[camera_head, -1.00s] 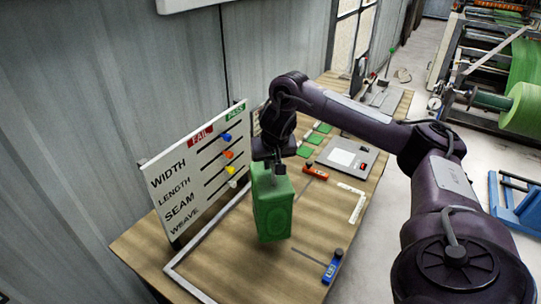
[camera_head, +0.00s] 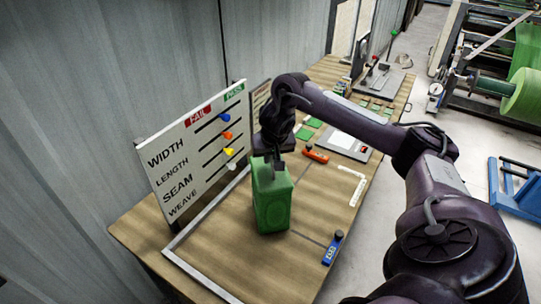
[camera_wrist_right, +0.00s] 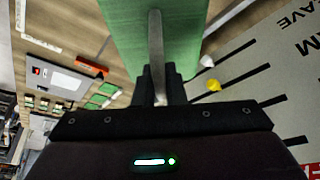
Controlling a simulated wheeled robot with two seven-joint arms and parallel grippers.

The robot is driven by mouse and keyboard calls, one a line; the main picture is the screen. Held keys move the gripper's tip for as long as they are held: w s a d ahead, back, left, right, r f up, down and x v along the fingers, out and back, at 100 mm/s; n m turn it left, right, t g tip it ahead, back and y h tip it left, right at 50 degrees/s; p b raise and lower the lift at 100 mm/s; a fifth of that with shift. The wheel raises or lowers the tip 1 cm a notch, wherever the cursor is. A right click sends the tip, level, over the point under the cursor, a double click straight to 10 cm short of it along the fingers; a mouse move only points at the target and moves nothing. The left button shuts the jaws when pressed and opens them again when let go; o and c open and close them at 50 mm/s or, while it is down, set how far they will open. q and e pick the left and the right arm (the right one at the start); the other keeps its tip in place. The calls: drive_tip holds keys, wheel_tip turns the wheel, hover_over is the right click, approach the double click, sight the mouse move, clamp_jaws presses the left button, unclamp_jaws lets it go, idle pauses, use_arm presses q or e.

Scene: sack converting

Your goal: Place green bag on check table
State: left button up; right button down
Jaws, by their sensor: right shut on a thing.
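The green bag (camera_head: 271,203) is upright at the check table (camera_head: 222,249), inside the grey frame marked on its wooden top. My right gripper (camera_head: 272,166) is above the bag and shut on its top edge. The right wrist view shows the dark fingers (camera_wrist_right: 157,85) closed together at the bag's green side (camera_wrist_right: 185,35). I cannot tell whether the bag's base touches the table or hangs just above it. My left gripper is in neither view.
A board (camera_head: 192,160) with WIDTH, LENGTH, SEAM and WEAVE sliders stands left of the bag. A blue tool (camera_head: 333,248) and an orange tool (camera_head: 316,156) lie to the right. A scale (camera_head: 347,145) and green swatches lie farther back. The front tabletop is clear.

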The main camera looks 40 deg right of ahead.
drive_tip(key=c, duration=1.8)
unclamp_jaws()
drive_tip(key=o, duration=0.3)
drive_tip(key=shift+s, duration=0.1)
drive_tip(key=shift+r, duration=0.4)
drive_tip(key=p+v, duration=0.3)
drive_tip(key=v, duration=0.2)
drive_tip(key=shift+r, duration=0.15)
drive_tip(key=shift+a+b, duration=0.15)
drive_tip(key=shift+b, duration=0.2)
drive_tip(key=v, duration=0.6)
drive_tip(key=shift+s, duration=0.1)
